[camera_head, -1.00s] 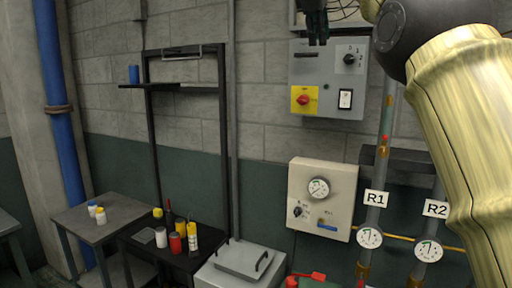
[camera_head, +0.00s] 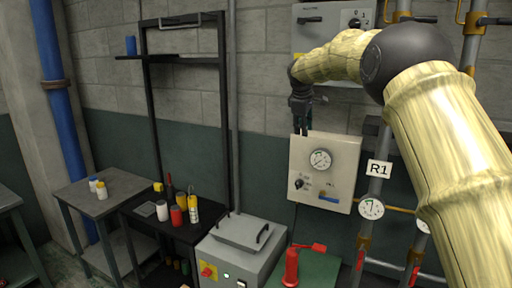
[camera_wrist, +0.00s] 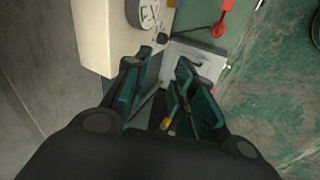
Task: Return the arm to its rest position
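My arm (camera_head: 440,140) reaches up from the lower right and bends over at the top. My gripper (camera_head: 303,130) hangs from it, pointing down, in front of the wall above the cream gauge panel (camera_head: 300,165). In the wrist view my gripper (camera_wrist: 163,62) has its two teal-padded fingers apart, with nothing between them. The grey lidded box (camera_wrist: 195,60) shows far below, beyond the fingertips.
A grey switch box (camera_head: 308,38) is on the wall behind my arm. The grey lidded machine (camera_head: 240,255) and a red valve tool (camera_head: 291,268) on a green surface stand below. A dark table (camera_head: 150,232) with bottles is at left. Pipes with gauges (camera_head: 371,208) run at right.

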